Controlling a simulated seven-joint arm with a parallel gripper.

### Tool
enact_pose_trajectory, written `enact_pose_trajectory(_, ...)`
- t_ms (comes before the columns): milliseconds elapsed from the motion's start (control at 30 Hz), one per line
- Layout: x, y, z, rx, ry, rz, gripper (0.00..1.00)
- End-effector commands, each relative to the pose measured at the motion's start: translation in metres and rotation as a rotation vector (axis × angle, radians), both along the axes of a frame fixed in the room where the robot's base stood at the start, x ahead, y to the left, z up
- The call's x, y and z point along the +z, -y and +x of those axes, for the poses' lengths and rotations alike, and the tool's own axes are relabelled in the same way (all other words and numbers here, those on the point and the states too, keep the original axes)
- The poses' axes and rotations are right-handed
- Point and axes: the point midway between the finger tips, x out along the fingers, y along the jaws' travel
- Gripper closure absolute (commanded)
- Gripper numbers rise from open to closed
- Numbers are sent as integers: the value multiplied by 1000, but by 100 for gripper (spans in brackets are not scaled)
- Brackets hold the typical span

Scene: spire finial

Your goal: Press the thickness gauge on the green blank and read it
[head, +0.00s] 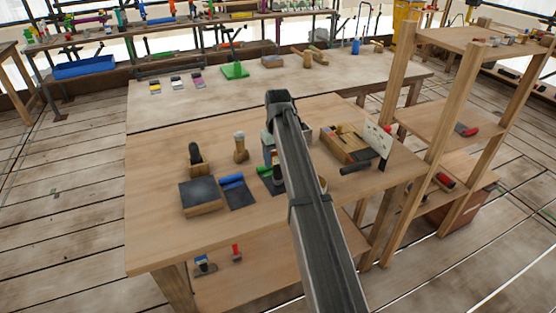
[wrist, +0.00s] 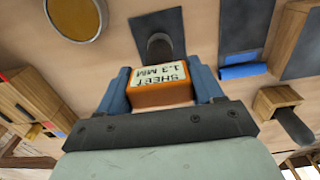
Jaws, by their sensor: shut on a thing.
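My gripper (wrist: 160,88) is shut on the orange thickness gauge (wrist: 150,99), with a blue finger on each side. The gauge's pale face carries the text "SHEET 1.3 MM", upside down in the wrist view. The green blank (head: 264,171) lies on the near table in the head view, mostly hidden by my arm. In the wrist view no green shows. A dark rounded piece shows just past the gauge, in front of a dark sheet (wrist: 156,22). I cannot tell whether the gauge touches the blank.
A blue roll (head: 232,179) lies left on another dark sheet. A dark-topped wooden block (head: 202,195), a holder with a black handle (head: 196,160) and a wooden peg (head: 240,148) stand nearby. A wooden box (head: 347,145) and white card (head: 378,138) are right. The table's front left is clear.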

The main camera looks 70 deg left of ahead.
Motion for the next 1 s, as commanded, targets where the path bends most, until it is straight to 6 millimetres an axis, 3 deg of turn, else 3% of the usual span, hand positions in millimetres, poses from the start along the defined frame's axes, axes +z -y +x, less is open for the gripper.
enact_pose_trajectory(600, 39, 0, 0, 0, 0, 0, 76)
enact_pose_trajectory(1000, 41, 0, 0, 0, 0, 0, 76)
